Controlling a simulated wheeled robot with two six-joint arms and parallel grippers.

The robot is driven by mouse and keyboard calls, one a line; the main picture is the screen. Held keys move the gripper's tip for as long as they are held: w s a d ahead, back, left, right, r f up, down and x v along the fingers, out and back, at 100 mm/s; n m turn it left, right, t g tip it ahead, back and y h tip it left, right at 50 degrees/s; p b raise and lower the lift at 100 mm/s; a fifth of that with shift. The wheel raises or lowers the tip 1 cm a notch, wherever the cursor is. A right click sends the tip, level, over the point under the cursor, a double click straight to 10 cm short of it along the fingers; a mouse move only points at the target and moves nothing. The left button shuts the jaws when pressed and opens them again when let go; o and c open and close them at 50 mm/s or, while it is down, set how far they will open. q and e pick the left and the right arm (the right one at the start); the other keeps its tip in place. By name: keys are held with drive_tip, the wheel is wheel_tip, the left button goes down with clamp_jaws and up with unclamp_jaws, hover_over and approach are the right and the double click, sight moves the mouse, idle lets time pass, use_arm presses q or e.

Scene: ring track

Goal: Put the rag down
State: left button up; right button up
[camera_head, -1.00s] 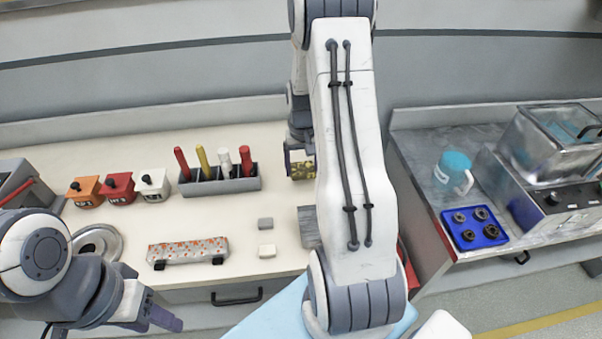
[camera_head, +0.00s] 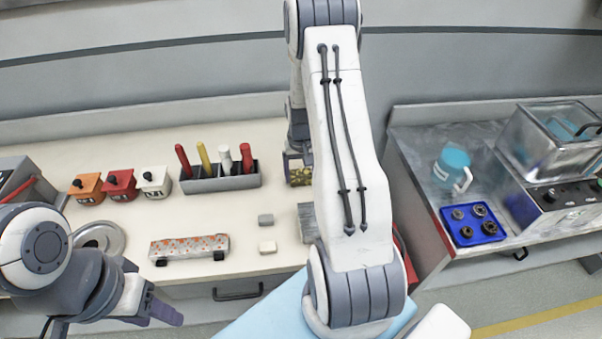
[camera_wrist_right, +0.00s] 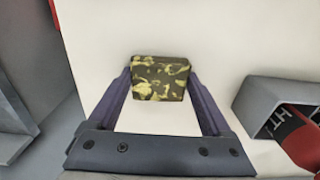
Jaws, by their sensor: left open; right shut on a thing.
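The rag (camera_head: 299,174) is a dark block-shaped bundle with yellow blotches, at the back right of the pale bench in the head view. It also shows in the right wrist view (camera_wrist_right: 160,78). My right gripper (camera_wrist_right: 160,88) is shut on it, one finger at each side. Whether the rag touches the bench top or hangs just above it, I cannot tell. In the head view my right arm hides part of the gripper. My left gripper (camera_head: 160,311) is open and empty at the bench's front edge, lower left.
A grey holder (camera_head: 220,182) with coloured handles stands left of the rag. A spotted bar (camera_head: 189,247) and two small blocks (camera_head: 266,233) lie nearer the front. A grey box with a red thing (camera_wrist_right: 290,120) is right of the gripper in the wrist view.

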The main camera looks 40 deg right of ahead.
sight(300, 176)
drive_tip(key=shift+s+f, duration=0.1)
drive_tip(key=shift+f, duration=0.15)
drive_tip(key=o, duration=1.6)
drive_tip(key=shift+a+f, duration=0.1)
drive_tip(key=shift+c, duration=0.2)
drive_tip(key=shift+r, duration=0.3)
wheel_tip(300, 176, up, 11)
drive_tip(key=b, duration=0.1)
drive_tip(key=s+a+r+n, duration=0.2)
drive_tip(key=a+r+n, duration=0.1)
drive_tip(key=a, duration=0.8)
drive_tip(key=s+a+r+n, duration=0.1)
drive_tip(key=a+r+n, duration=0.2)
drive_tip(key=a, duration=0.8)
drive_tip(key=s+a+r+n, duration=0.1)
drive_tip(key=s+a+n, duration=0.3)
drive_tip(key=s, duration=0.5)
drive_tip(key=s+a+n+y, duration=0.1)
drive_tip(key=s+a+n, duration=0.2)
drive_tip(key=s+a, duration=0.4)
drive_tip(key=shift+s+a+r+n, duration=0.35)
drive_tip(key=shift+s+a+n, duration=0.05)
drive_tip(key=shift+s, duration=0.75)
